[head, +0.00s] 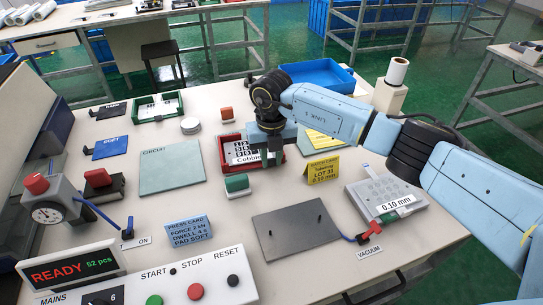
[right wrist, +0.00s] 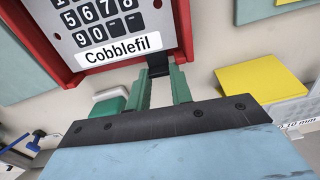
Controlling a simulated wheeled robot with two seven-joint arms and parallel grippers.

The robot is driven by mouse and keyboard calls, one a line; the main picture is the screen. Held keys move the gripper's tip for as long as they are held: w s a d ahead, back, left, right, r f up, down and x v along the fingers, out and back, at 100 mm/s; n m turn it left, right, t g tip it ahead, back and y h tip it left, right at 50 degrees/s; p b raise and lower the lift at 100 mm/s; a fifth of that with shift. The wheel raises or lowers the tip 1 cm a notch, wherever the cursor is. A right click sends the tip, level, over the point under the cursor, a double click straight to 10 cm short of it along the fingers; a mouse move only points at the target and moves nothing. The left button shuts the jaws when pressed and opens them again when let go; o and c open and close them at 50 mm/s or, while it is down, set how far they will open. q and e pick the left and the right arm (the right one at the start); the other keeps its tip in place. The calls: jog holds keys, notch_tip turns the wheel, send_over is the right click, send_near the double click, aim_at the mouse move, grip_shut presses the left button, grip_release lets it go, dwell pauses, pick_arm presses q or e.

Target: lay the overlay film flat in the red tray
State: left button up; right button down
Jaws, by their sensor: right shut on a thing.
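The overlay film (head: 240,149) is a white sheet with black keys and the label "Cobblefil". It is within the outline of the red tray (head: 221,158); the right wrist view shows the film (right wrist: 98,38) inside the tray's red walls (right wrist: 187,28). My right gripper (head: 268,156) is at the tray's near right part. Its green fingers (right wrist: 160,90) are shut on a black tab (right wrist: 158,66) at the film's edge. I cannot tell whether the film touches the tray floor. My arm hides the tray's far right part. My left gripper is not in view.
A green-topped block (head: 236,184) stands just in front of the tray, and a yellow batch card (head: 323,168) stands to its right. A teal sheet (head: 171,164) lies to the left. A grey plate with pegs (head: 296,236) lies nearer. A blue bin (head: 318,76) is behind.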

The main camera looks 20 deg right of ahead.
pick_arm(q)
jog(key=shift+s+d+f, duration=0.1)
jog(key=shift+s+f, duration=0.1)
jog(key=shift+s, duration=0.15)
pick_arm(e)
jog(key=shift+f, duration=0.35)
jog(key=c, duration=1.2)
grip_release()
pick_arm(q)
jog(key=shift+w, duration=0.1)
pick_arm(e)
jog(key=shift+o, duration=0.2)
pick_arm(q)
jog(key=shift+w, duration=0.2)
pick_arm(e)
notch_tip(320, 180, up, 4)
jog(key=shift+w+r, duration=0.1)
jog(key=shift+r, duration=0.15)
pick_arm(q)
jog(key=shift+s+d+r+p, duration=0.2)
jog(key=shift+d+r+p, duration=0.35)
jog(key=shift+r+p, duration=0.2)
pick_arm(e)
notch_tip(320, 180, up, 9)
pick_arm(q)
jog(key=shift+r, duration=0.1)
